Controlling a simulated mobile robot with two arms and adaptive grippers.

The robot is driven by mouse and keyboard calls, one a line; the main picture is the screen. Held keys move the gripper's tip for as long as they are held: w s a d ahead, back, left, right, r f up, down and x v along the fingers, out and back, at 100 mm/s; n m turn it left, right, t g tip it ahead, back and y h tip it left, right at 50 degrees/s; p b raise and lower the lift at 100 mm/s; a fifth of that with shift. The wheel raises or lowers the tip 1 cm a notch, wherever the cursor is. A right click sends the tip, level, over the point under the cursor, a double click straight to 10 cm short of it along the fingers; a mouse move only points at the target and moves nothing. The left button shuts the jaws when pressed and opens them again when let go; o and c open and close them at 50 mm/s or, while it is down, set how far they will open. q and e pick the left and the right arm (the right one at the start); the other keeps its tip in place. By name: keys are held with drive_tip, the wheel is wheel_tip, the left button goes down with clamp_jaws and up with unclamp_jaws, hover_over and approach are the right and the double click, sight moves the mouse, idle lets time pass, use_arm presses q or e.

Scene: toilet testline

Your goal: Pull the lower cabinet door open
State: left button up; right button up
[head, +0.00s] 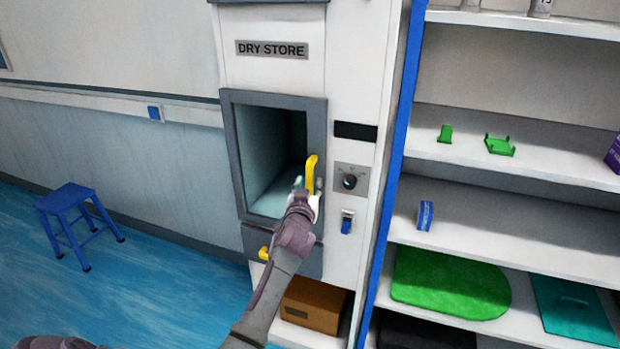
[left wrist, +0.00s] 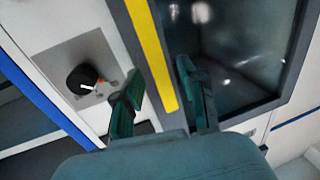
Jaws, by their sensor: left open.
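The tall white cabinet marked DRY STORE (head: 272,49) has a grey-framed door with a dark pane (head: 232,150) and an upright yellow handle (head: 312,172) on its right side. Below it is a grey front (head: 310,262), partly hidden by my arm, with a smaller yellow handle (head: 264,253). My left gripper (head: 308,188) is at the lower part of the upright handle. In the left wrist view, the yellow handle (left wrist: 150,50) runs down between the open fingers (left wrist: 158,95); no grip on it shows. My right gripper is not in view.
A rotary knob (head: 350,181) and a blue switch (head: 346,226) are right of the door. A cardboard box (head: 314,304) sits low in the cabinet. White shelves (head: 510,160) stand on the right. A blue stool (head: 70,215) stands left on open blue floor (head: 160,270).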

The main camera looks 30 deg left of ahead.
use_arm(q)
drive_tip(key=shift+x, duration=1.15)
clamp_jaws()
